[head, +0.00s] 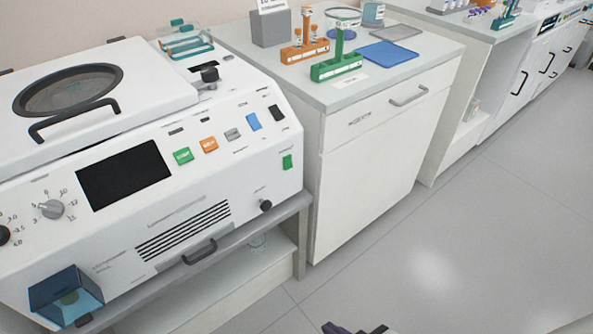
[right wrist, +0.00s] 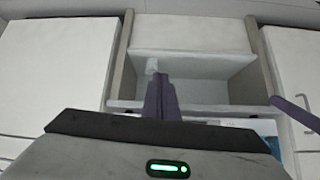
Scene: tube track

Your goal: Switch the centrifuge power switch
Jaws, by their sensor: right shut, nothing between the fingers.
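The white centrifuge (head: 95,230) stands on a grey bench at the left of the head view, its lid closed. Its sloped front panel carries a green switch (head: 287,162) at the right end and a black rocker (head: 276,112) above it. The labels are too small to read, so I cannot tell which is the power switch. My right gripper (head: 355,328) shows only at the bottom edge of the head view, well below and apart from the centrifuge. In the right wrist view its purple fingers (right wrist: 161,97) are together and empty. My left gripper is not in view.
Green, orange, grey and blue buttons (head: 208,145) and a dark screen (head: 123,175) are on the panel. A blue-tinted box (head: 66,296) juts from the lower front. A white cabinet (head: 380,150) with tube racks stands to the right. The floor (head: 450,240) is clear.

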